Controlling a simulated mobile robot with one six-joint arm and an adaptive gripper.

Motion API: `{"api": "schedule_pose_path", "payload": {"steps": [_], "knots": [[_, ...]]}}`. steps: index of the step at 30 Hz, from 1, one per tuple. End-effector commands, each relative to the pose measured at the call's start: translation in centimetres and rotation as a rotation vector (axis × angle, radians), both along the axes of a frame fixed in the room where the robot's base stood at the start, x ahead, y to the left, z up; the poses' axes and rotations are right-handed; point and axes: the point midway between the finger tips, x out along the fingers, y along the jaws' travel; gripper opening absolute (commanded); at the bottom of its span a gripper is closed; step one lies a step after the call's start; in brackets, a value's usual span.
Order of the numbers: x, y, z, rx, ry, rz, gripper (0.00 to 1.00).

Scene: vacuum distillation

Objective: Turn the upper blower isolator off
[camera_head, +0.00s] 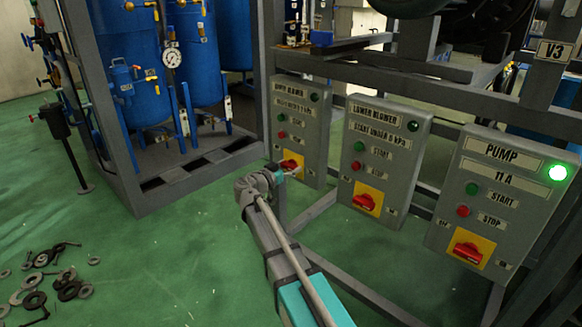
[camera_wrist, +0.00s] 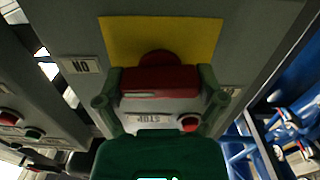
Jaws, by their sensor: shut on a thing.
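The upper blower panel (camera_head: 310,130) is the leftmost grey box, with its lamp (camera_head: 314,98) dark. Its red isolator handle (camera_head: 291,164) sits on a yellow plate low on the box, partly hidden by my gripper (camera_head: 287,172). In the wrist view the red handle (camera_wrist: 160,88) lies crosswise between the green fingers of my gripper (camera_wrist: 160,92), one at each end. The fingers are shut on it. The yellow plate (camera_wrist: 205,38) shows behind, with an ON label (camera_wrist: 80,65) to the left.
The lower blower panel (camera_head: 385,150) and the pump panel (camera_head: 500,200), with a lit green lamp (camera_head: 557,172), stand to the right with similar red handles. Blue tanks (camera_head: 130,80) stand in a frame at left. Loose rings (camera_head: 68,285) lie on the green floor.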

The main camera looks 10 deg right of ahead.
Motion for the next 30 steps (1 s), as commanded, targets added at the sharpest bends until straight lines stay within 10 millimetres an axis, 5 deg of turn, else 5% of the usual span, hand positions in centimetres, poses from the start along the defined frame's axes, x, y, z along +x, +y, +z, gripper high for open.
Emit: {"api": "schedule_pose_path", "payload": {"steps": [30], "knots": [[-0.08, 0.73, -0.13, -0.506, 0.7, 0.014, 0.41]]}}
